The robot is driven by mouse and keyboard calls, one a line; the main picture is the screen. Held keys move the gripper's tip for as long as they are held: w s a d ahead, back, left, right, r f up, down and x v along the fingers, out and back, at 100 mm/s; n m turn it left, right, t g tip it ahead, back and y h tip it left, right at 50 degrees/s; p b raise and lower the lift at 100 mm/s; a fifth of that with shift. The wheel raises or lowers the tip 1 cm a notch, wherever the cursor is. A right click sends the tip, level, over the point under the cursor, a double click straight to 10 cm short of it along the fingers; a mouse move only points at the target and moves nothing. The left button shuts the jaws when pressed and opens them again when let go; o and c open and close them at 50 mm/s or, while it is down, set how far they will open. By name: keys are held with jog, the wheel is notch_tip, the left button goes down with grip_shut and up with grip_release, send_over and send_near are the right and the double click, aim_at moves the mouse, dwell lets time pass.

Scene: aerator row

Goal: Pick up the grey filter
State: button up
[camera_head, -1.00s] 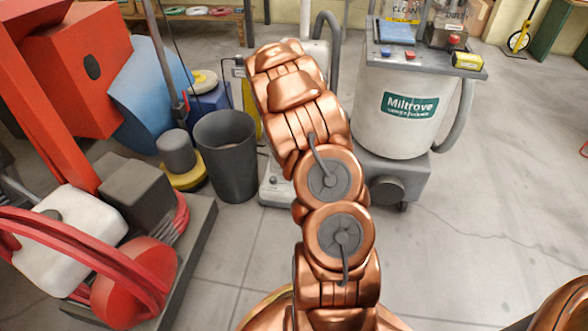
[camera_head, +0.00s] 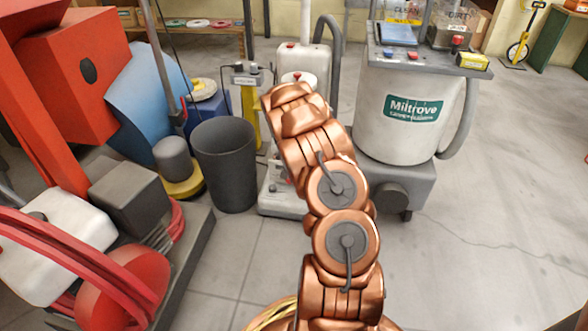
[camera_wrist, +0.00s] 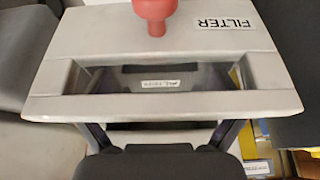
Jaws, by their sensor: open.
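The grey filter (camera_wrist: 110,45) fills much of the wrist view. It is a pale grey block with a red knob on top, a FILTER label at the upper right and a long rectangular opening across it. My gripper (camera_wrist: 160,128) is at its near edge. The dark fingers are spread apart and run under that edge; parts of them seem to show through the opening. Their tips are partly hidden, and I cannot tell whether they touch the filter. In the head view my arm hides the gripper.
A dark bin (camera_head: 226,165) stands left of my arm. A white Miltrove tank (camera_head: 405,125) on a grey base stands to the right. A pale upright machine (camera_head: 303,70) is behind my arm. Red machinery (camera_head: 75,75) crowds the left.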

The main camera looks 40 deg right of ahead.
jog(key=shift+w+d+f, duration=0.15)
jog(key=shift+d+f, duration=0.05)
jog(key=shift+f, duration=0.2)
jog(key=shift+c, duration=0.3)
jog(key=c, duration=0.9)
jog(key=shift+c, duration=0.2)
jog(key=shift+a+r, duration=0.1)
jog(key=shift+a+r+p, duration=0.2)
jog(key=shift+r+p, duration=0.3)
jog(key=shift+p, duration=0.2)
notch_tip(320, 180, up, 11)
jog(key=p, duration=0.4)
jog(key=s+a+p, duration=0.4)
jog(key=s+a, duration=0.7)
jog(key=a, duration=0.5)
jog(key=shift+s+f, duration=0.2)
jog(key=shift+f, duration=0.1)
